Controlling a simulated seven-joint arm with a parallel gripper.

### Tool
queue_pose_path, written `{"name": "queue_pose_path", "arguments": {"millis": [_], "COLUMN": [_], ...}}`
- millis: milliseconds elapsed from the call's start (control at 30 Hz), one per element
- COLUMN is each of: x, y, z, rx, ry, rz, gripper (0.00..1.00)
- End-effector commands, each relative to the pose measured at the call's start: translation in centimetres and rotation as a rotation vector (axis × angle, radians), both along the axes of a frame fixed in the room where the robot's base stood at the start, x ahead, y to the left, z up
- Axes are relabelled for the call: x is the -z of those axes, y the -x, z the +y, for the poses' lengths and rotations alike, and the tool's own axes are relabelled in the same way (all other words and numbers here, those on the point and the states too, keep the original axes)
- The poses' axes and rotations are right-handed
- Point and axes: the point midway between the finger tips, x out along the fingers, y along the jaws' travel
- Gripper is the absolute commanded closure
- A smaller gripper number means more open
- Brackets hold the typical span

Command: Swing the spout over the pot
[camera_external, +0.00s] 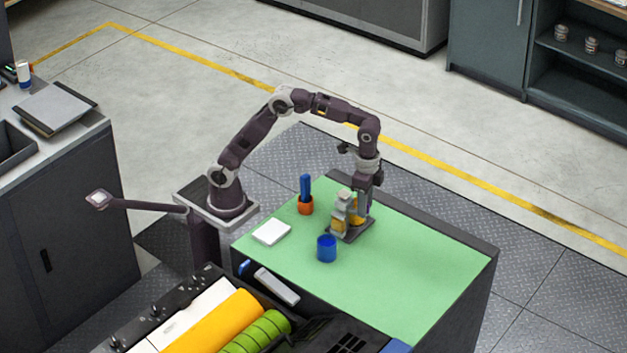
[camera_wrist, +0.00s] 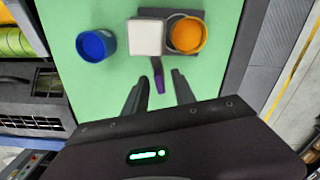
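The ink unit stands on a dark base plate (camera_external: 349,236) on the green mat, with a pale grey block (camera_external: 343,203) and an orange round part (camera_wrist: 187,34) on it. In the wrist view the block (camera_wrist: 146,37) shows from above. A thin grey bar with a purple end (camera_wrist: 159,78), possibly the spout or its handle, sticks out from the block toward me. My gripper (camera_wrist: 159,77) is open, with its fingers on either side of the purple end and gaps visible. In the external view it is low behind the unit. A blue pot (camera_external: 326,248) stands beside the unit; it also shows in the wrist view (camera_wrist: 96,45).
An orange cup (camera_external: 305,205) with a blue bottle-like thing (camera_external: 305,186) stands at the back left of the mat. A white square pad (camera_external: 271,232) lies near the left edge. The front right of the green mat (camera_external: 410,270) is clear.

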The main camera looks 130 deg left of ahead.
Motion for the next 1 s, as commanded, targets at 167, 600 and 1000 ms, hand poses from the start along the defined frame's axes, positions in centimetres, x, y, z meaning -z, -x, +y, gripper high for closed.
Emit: {"name": "queue_pose_path", "arguments": {"millis": [167, 600, 1000], "x": [-0.04, -0.08, -0.11], "y": [-0.01, -0.01, -0.01], "z": [-0.02, -0.03, -0.04], "rx": [0.0, 0.001, 0.001], "ry": [0.0, 0.0, 0.0], "rz": [0.0, -0.001, -0.001], "gripper": [0.84, 1.0, 1.0]}}
